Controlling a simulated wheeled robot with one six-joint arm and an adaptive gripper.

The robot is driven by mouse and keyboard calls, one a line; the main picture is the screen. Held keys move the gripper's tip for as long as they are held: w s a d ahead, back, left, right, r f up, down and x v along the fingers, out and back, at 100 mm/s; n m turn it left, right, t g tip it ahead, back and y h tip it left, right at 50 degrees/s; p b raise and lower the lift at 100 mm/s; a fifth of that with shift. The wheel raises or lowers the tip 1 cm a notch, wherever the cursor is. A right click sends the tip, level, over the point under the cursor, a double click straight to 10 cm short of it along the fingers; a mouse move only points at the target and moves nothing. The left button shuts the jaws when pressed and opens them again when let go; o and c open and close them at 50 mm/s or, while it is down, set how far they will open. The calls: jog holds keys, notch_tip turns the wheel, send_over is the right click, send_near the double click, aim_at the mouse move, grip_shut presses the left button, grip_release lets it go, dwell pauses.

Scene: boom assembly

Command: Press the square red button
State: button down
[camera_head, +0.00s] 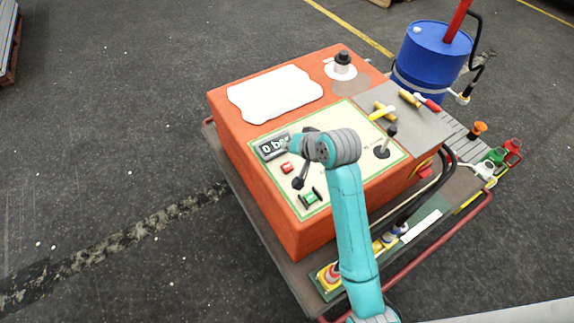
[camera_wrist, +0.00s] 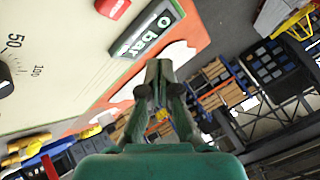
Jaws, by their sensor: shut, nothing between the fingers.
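The square red button (camera_head: 287,168) sits on the cream control panel (camera_head: 345,130) of an orange box, just below the "0 bar" display (camera_head: 272,147). In the wrist view the red button (camera_wrist: 113,8) is at the top edge, partly cut off, beside the display (camera_wrist: 146,29). My gripper (camera_head: 291,144) is over the panel near the display's right end, mostly hidden by my wrist. In the wrist view my gripper (camera_wrist: 158,66) is shut and empty, its tips in front of the display's lower edge and apart from the red button.
A black-knobbed lever (camera_head: 298,183) and a green button (camera_head: 310,197) are close below the red button. Another black lever (camera_head: 385,142) stands at the panel's right. A black dial (camera_wrist: 4,80) shows in the wrist view. A blue barrel (camera_head: 432,58) stands behind.

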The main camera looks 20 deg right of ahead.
aim_at(289, 167)
jog(key=shift+f, duration=3.2)
jog(key=shift+f, duration=0.1)
jog(key=shift+f, duration=0.3)
jog(key=shift+f, duration=0.55)
jog(key=shift+r, duration=0.95)
jog(key=shift+r, duration=2.5)
